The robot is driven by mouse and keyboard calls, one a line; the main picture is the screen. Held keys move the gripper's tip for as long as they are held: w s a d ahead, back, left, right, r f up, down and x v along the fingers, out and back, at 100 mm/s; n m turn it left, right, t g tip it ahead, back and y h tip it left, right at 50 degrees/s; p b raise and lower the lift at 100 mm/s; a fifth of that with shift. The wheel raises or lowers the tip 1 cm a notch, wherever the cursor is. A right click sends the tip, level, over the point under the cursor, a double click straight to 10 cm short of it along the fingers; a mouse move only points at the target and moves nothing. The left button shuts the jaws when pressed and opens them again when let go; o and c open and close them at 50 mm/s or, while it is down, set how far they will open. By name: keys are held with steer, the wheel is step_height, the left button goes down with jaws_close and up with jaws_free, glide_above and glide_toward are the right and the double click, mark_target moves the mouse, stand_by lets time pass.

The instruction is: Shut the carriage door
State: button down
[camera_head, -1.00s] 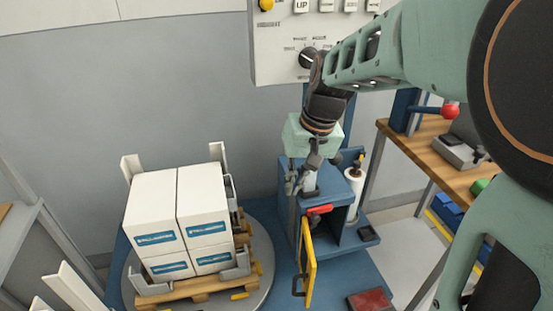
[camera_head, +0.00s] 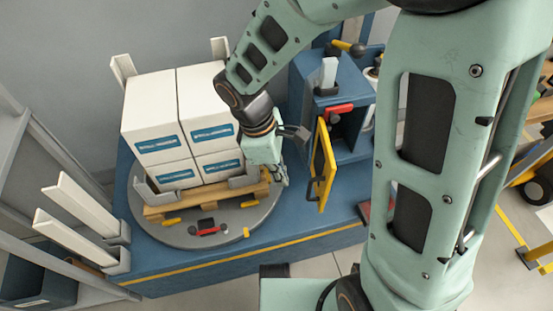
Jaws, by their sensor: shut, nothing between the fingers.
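The carriage door (camera_head: 322,163) is a yellow-edged panel with a dark handle on its outer side. It stands swung open from the front of the blue carriage cabinet (camera_head: 345,88), and the cabinet's dark inside shows to its right. A red latch piece (camera_head: 339,109) sits above the door at the cabinet's top front edge. My gripper (camera_head: 284,180) is shut and empty, pointing down to the left of the door, between it and the boxes. It looks apart from the door, though the depth between them is hard to judge.
White boxes (camera_head: 155,117) stand on a wooden pallet (camera_head: 165,209) on a grey turntable (camera_head: 190,238), close left of my gripper. A workbench is partly visible at the right. The blue deck in front of the door looks clear.

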steer(key=shift+s+d+f+b, duration=0.15)
steer(key=shift+d+f, duration=0.2)
steer(key=shift+d, duration=0.4)
steer(key=shift+d+f+b, duration=0.15)
steer(key=shift+d+f, duration=0.2)
steer(key=shift+d, duration=0.35)
steer(key=shift+s+d+f+b, duration=0.15)
steer(key=shift+d+f, duration=0.2)
steer(key=shift+d, duration=0.4)
